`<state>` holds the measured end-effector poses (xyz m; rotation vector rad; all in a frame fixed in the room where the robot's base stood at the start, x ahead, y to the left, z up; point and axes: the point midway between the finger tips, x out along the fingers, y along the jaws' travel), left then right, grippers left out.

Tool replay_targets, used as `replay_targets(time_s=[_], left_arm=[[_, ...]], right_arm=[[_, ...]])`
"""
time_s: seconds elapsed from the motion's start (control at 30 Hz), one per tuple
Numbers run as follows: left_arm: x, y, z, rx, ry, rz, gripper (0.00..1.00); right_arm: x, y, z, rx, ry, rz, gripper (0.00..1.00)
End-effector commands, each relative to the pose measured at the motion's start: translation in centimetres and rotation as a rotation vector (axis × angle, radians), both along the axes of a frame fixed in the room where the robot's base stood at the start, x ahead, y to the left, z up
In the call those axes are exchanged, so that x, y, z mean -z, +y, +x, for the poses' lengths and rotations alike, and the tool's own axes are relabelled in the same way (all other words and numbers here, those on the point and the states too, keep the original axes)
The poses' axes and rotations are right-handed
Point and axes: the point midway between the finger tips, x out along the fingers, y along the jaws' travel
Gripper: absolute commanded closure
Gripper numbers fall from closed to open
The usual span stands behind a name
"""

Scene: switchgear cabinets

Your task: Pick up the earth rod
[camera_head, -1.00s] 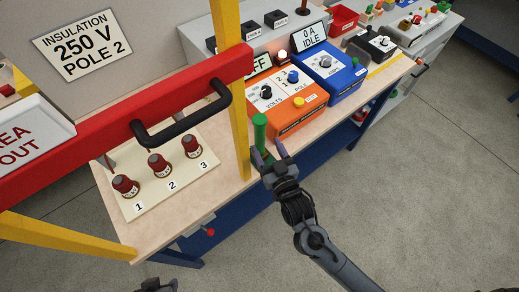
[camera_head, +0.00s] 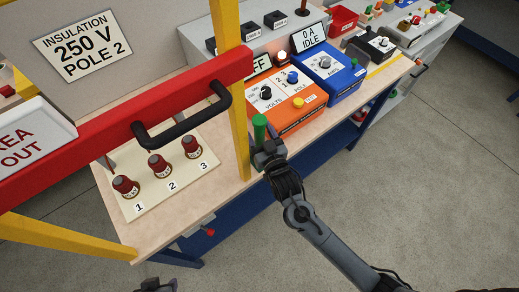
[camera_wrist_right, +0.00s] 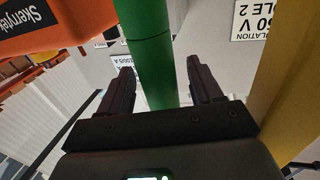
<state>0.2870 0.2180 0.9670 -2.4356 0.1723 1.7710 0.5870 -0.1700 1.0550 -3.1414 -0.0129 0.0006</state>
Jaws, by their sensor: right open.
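The earth rod (camera_head: 259,129) shows as a green upright handle on the bench, beside the yellow post and the orange unit. My right gripper (camera_head: 262,153) is at the lower part of the rod in the head view. In the right wrist view, the green rod (camera_wrist_right: 152,50) stands between the two dark fingers of my right gripper (camera_wrist_right: 160,78), with gaps on both sides. The right gripper is open. The rod's lower end is hidden. Only a dark bit of my left gripper (camera_head: 158,286) shows at the bottom edge, and its jaws cannot be made out.
The yellow post (camera_head: 236,110) stands close left of the rod, and the orange unit (camera_head: 282,100) close right. A red bar with a black handle (camera_head: 185,118) crosses on the left. Three red terminals (camera_head: 160,165) sit on a panel. The floor at right is clear.

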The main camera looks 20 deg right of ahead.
Motion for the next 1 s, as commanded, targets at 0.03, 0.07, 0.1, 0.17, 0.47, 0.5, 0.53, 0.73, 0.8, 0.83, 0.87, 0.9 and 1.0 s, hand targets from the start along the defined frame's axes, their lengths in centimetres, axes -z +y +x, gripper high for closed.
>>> replay_targets(time_s=[0.03, 0.07, 0.1, 0.17, 0.47, 0.5, 0.53, 0.73, 0.8, 0.83, 0.87, 0.9, 1.0], left_arm=[[0.01, 0.0, 0.0, 0.0, 0.0, 0.0, 0.59], [0.01, 0.0, 0.0, 0.0, 0.0, 0.0, 0.59], [0.01, 0.0, 0.0, 0.0, 0.0, 0.0, 0.59], [0.01, 0.0, -0.01, 0.0, 0.0, 0.0, 0.59], [0.02, -0.01, 0.0, 0.0, 0.0, 0.0, 0.59], [0.02, -0.01, 0.0, 0.0, 0.001, 0.0, 0.59], [0.02, -0.01, 0.0, 0.0, 0.001, 0.0, 0.59], [0.01, -0.01, -0.01, 0.0, 0.001, 0.0, 0.59], [0.01, -0.01, -0.01, 0.0, 0.001, 0.0, 0.59], [0.01, -0.01, -0.01, 0.0, 0.001, 0.0, 0.59], [0.01, -0.01, -0.01, 0.0, 0.001, 0.0, 0.59], [0.01, -0.01, -0.01, 0.0, 0.001, 0.0, 0.59], [0.0, -0.01, -0.01, 0.0, 0.001, 0.0, 0.59]], right_arm=[[0.0, 0.0, -0.01, 0.0, 0.0, 0.0, 0.4], [0.0, 0.0, -0.02, 0.0, 0.0, 0.0, 0.44], [0.0, -0.01, -0.02, 0.0, 0.0, 0.0, 0.51], [0.0, -0.01, -0.03, 0.0, 0.0, 0.0, 0.6], [0.01, -0.01, -0.04, 0.0, 0.0, 0.0, 1.0], [0.01, -0.01, -0.04, 0.0, 0.0, 0.0, 1.0], [0.01, -0.01, -0.04, 0.0, 0.0, 0.0, 1.0], [-0.21, -0.01, -0.01, 0.0, -0.005, 0.0, 1.0], [-0.2, -0.01, -0.01, 0.0, -0.004, 0.0, 1.0], [-0.2, -0.01, -0.01, 0.0, -0.004, 0.0, 1.0], [-0.2, -0.01, -0.01, 0.0, -0.004, 0.0, 1.0], [-0.21, -0.01, -0.01, 0.0, -0.004, 0.0, 1.0], [-0.32, -0.01, 0.0, 0.0, -0.005, 0.001, 1.0]])
